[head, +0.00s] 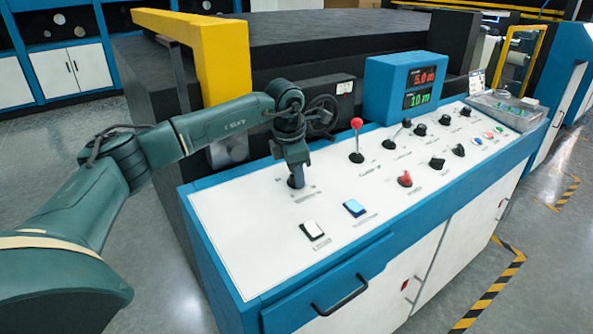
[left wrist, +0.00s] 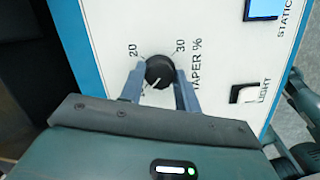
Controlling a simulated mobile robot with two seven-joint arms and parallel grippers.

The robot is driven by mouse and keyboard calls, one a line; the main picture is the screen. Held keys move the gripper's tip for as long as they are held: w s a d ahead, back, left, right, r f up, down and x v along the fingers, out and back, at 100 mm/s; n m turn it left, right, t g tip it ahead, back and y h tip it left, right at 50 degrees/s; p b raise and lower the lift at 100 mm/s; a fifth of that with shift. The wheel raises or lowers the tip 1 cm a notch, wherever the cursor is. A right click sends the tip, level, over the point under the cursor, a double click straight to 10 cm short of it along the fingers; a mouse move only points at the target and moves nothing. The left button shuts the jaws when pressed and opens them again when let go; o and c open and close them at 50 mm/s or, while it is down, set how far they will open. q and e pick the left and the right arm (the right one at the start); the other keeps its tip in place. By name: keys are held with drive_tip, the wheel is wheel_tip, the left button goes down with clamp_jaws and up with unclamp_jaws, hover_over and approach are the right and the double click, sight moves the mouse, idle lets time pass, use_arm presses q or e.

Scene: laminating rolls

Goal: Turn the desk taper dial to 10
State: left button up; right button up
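The taper dial (left wrist: 159,71) is a round black knob with a white pointer line, seen in the left wrist view beside the printed "TAPER %". Its marks 20 and 30 show at its upper left and upper right; the line points down and left, towards the gripper's palm. No 10 mark can be read. My left gripper (head: 296,174) points down at the dial at the panel's left part. Its two fingers straddle the knob, one on each side, with what looks like a narrow gap. The right gripper is not in view.
The white control panel (head: 260,235) also carries a white switch (head: 312,230), a blue switch (head: 355,208), a red-topped lever (head: 357,125) and several knobs. A blue display box (head: 392,85) stands at its back. A yellow frame (head: 222,60) rises behind my arm.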

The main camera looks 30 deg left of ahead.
use_arm(q)
drive_tip(key=o, duration=0.4)
drive_tip(key=shift+r, duration=0.1)
drive_tip(key=v, duration=1.3)
drive_tip(key=shift+b, duration=0.4)
